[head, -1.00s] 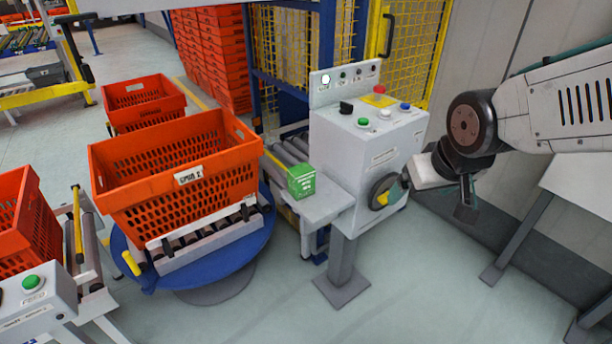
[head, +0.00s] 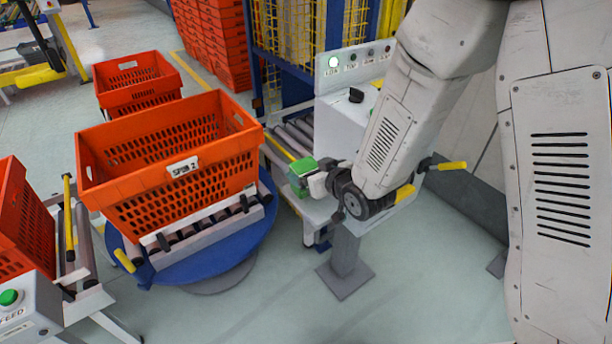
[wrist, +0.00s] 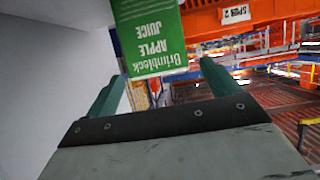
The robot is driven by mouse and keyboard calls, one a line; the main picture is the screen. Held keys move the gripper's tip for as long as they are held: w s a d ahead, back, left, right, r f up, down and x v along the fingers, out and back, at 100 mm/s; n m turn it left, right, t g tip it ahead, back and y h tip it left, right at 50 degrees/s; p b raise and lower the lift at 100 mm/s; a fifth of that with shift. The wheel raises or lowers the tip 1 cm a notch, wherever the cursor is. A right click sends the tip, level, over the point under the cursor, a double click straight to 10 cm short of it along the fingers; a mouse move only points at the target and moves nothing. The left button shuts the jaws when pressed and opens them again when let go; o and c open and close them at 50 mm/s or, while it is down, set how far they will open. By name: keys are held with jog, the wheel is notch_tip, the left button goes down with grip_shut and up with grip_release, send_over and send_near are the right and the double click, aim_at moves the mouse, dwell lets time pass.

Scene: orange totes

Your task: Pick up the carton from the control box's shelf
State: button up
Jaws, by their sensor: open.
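The green carton (head: 299,168) stands on the control box's shelf (head: 316,209), partly hidden by my gripper (head: 314,184) at its right. In the wrist view the carton (wrist: 150,38) is labelled apple juice and appears upside down. My gripper's two teal fingers (wrist: 162,75) are open and apart, with the carton's near part in line between their tips. I cannot tell how far the fingers reach along its sides.
The orange tote marked SPUR 2 or similar (head: 140,190) sits on a blue turntable (head: 255,235) left of the shelf. Rollers (head: 292,140) lie behind the carton. A yellow mesh fence (head: 290,35) and stacked orange totes (head: 210,45) stand behind. Floor in front is clear.

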aim_at(302, 165)
jog(key=x, duration=0.5)
jog(key=shift+w+a, duration=0.1)
jog(key=shift+w, duration=0.1)
jog(key=c, duration=1.3)
jog(key=shift+o, duration=0.3)
